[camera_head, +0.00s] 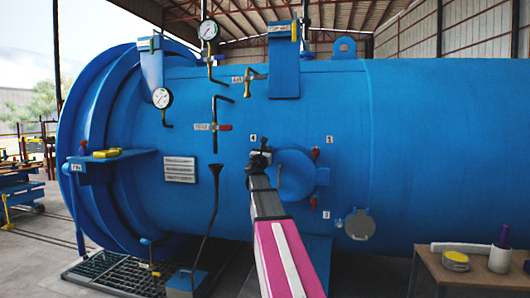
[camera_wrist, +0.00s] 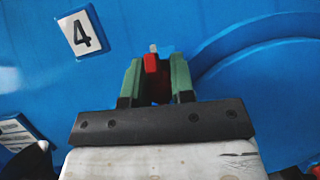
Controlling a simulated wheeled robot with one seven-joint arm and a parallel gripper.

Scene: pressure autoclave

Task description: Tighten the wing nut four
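The fourth wing nut (camera_wrist: 151,63) is red with a pale bolt tip above it. It stands out from the blue vessel, right of the white label 4 (camera_wrist: 80,33). My gripper (camera_wrist: 158,72) has green fingers standing apart on either side of the nut. A gap shows on the nut's right; whether the left finger touches it is unclear. In the head view, my gripper (camera_head: 259,158) is at the left edge of the round blue hatch (camera_head: 296,175) below label 4 (camera_head: 253,138), and it hides the nut there. Two other red wing nuts, upper (camera_head: 315,153) and lower (camera_head: 314,202), sit on the hatch's right side.
Red-handled valve (camera_head: 225,127) and gauges (camera_head: 162,98) are on the vessel left of and above my gripper. A black funnel pipe (camera_head: 215,185) stands left of my arm. A wooden table (camera_head: 460,276) with a tape roll (camera_head: 455,260) is at lower right.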

